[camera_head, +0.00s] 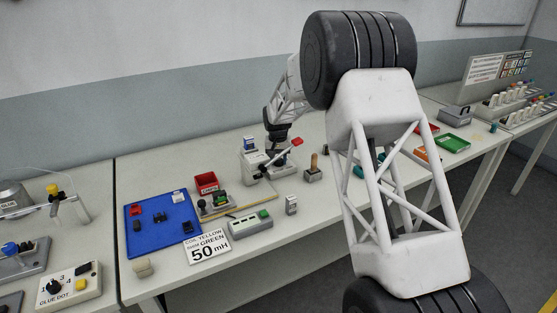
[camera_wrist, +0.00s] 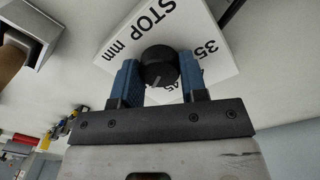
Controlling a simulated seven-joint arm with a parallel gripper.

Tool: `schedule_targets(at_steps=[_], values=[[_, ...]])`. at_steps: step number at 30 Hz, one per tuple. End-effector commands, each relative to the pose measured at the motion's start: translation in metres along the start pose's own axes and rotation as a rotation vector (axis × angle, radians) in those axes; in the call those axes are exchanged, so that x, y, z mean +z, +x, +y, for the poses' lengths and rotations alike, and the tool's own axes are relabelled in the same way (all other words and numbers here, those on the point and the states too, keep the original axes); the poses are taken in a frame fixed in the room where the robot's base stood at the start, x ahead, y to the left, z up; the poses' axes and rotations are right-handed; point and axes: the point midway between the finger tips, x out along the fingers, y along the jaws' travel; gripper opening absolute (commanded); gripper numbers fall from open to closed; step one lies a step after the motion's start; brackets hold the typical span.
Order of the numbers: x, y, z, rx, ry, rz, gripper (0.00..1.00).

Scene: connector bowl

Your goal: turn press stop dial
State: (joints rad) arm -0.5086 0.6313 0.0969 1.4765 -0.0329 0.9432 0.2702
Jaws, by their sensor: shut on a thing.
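The press stop dial (camera_wrist: 158,56) is a round black knob with a pale pointer line. It sits on a white box (camera_wrist: 196,22) printed "STOP mm" and "35"; another number is partly covered by the knob and finger. My gripper (camera_wrist: 158,72) has its two blue fingers on opposite sides of the knob, shut on it. In the head view my arm reaches down to the bench by the grey press (camera_head: 252,166) with a red-tipped lever (camera_head: 296,142). The dial and fingertips are too small or hidden to make out there.
A wooden-handled tool on a grey block (camera_head: 313,170) stands right of the press. A red bin (camera_head: 206,182), a blue mat (camera_head: 130,236) with small parts, and a "COIL YELLOW" sign (camera_head: 207,246) lie to the left. The bench's front strip is partly clear.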

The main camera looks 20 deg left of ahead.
Motion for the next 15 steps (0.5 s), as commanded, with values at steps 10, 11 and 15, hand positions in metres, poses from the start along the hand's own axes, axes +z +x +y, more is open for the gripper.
schedule_targets(at_steps=[10,11,15], values=[[0.0007,0.0005,-0.0002,0.000,-0.251,0.006,0.16],[0.0007,0.0005,-0.0002,0.000,-0.277,0.006,0.16],[0.0007,-0.0001,-0.0002,0.000,-0.398,0.010,0.16]])
